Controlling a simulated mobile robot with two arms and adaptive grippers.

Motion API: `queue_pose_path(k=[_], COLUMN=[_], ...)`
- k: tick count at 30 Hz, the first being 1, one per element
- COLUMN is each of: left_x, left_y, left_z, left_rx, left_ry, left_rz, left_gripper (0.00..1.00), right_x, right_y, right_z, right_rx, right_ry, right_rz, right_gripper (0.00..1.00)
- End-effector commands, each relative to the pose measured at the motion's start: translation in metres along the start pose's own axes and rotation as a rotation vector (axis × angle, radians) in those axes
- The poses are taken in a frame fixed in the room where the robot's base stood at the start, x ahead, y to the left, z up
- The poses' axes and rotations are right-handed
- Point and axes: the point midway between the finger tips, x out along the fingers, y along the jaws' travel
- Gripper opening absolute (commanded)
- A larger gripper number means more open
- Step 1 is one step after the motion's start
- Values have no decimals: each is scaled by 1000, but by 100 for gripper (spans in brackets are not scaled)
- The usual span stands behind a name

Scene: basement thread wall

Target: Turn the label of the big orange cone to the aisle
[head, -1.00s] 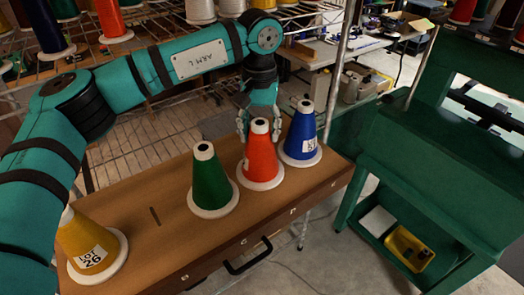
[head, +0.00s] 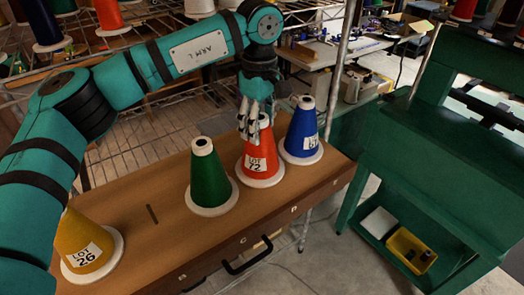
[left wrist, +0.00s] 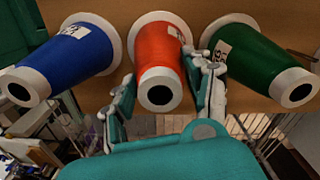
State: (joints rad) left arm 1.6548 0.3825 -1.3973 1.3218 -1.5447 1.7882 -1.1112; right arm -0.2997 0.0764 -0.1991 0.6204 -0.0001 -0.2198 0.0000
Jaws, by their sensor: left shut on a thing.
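The big orange cone (head: 258,150) stands upright on its white base on the wooden top, between the green and blue cones. Its white label (head: 257,164), reading LOT 72, faces the drawer front and my head camera. My left gripper (head: 251,130) comes from above and behind and is shut on the cone's upper part. In the left wrist view its fingers (left wrist: 160,78) lie on both sides of the orange cone (left wrist: 158,50), and the label shows near the cone's base. My right gripper is not in view.
The green cone (head: 209,178) stands close left, the blue cone (head: 302,132) close right. A yellow cone (head: 85,240), labelled LOT 26, is at the near left. Wire shelves (head: 130,150) stand behind, a green cabinet (head: 420,150) to the right.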

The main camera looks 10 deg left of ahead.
Motion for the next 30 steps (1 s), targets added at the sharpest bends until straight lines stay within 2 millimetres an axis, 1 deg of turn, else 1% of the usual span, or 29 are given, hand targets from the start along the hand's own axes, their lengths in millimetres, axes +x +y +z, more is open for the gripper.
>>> queue_pose_path(k=[3,12,16,18,21,30], left_x=[0,0,0,-1,-1,-1], left_y=[0,0,0,0,0,0], left_z=[0,0,0,0,0,0], left_rx=[-187,-662,-831,-887,-921,-921], left_ry=[0,-1,-1,-1,-1,-1], left_rz=[3,3,3,2,2,2], left_gripper=[23,23,23,23,23,23], right_x=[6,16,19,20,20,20], right_y=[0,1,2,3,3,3], right_z=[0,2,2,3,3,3], right_rx=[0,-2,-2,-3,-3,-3], right_ry=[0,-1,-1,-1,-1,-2], right_rz=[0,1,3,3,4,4], right_gripper=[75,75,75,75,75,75])
